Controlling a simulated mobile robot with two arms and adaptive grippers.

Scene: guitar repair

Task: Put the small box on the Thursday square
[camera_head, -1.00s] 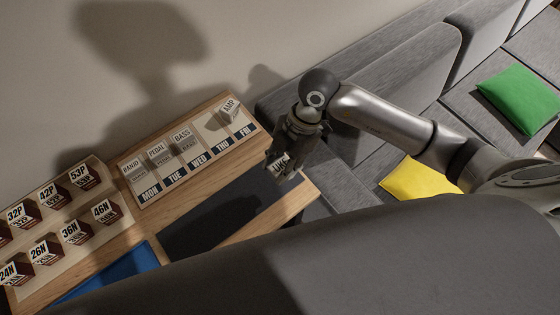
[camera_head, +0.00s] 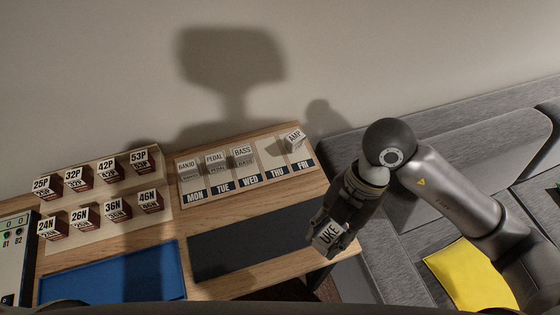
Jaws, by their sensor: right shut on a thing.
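My right gripper (camera_head: 330,232) is shut on a small pale box marked UKE (camera_head: 327,236). It holds the box at the table's right edge, to the right of the dark mat. The weekday board (camera_head: 246,178) lies at the back of the table, with squares marked MON, TUE, WED, THU and FRI. The Thursday square (camera_head: 269,153) is bare. Small boxes marked BANJO (camera_head: 188,167), PEDAL (camera_head: 216,161) and BASS (camera_head: 243,155) stand on MON, TUE and WED. A box marked AMP (camera_head: 294,138) stands on FRI. My left gripper is not in view.
A dark mat (camera_head: 235,245) lies in front of the board, empty. A blue tray (camera_head: 115,277) is at the front left. Several numbered boxes (camera_head: 108,170) stand on a pale board at left. A grey sofa (camera_head: 440,140) with a yellow cushion (camera_head: 468,275) is at right.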

